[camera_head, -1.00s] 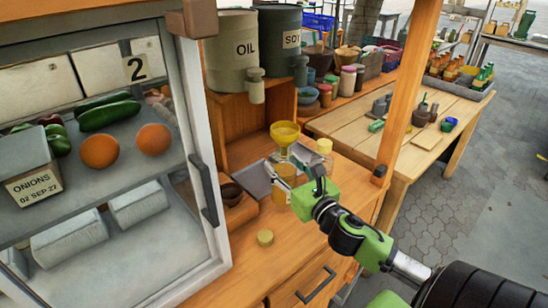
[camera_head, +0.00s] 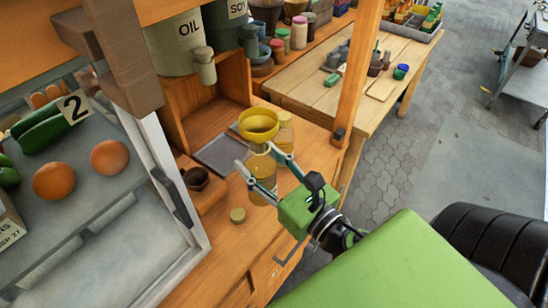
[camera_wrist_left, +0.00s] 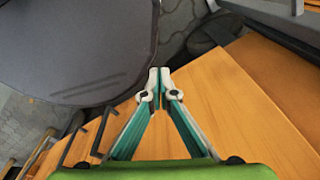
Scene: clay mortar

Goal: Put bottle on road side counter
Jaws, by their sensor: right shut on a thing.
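My right gripper (camera_head: 255,158) is shut on this bottle, with one finger on each side. A second yellowish bottle with a yellow cap (camera_head: 285,134) stands just behind it. My left gripper (camera_wrist_left: 161,84) shows only in the left wrist view. Its fingertips are together over a wooden surface, with nothing between them.
A glass-fronted case with vegetables (camera_head: 85,200) stands at left. OIL (camera_head: 180,45) and SOY (camera_head: 225,38) containers sit on a shelf behind. A wooden post (camera_head: 358,75) rises at the counter's right corner. A wooden table (camera_head: 330,98) with small items stands beyond it.

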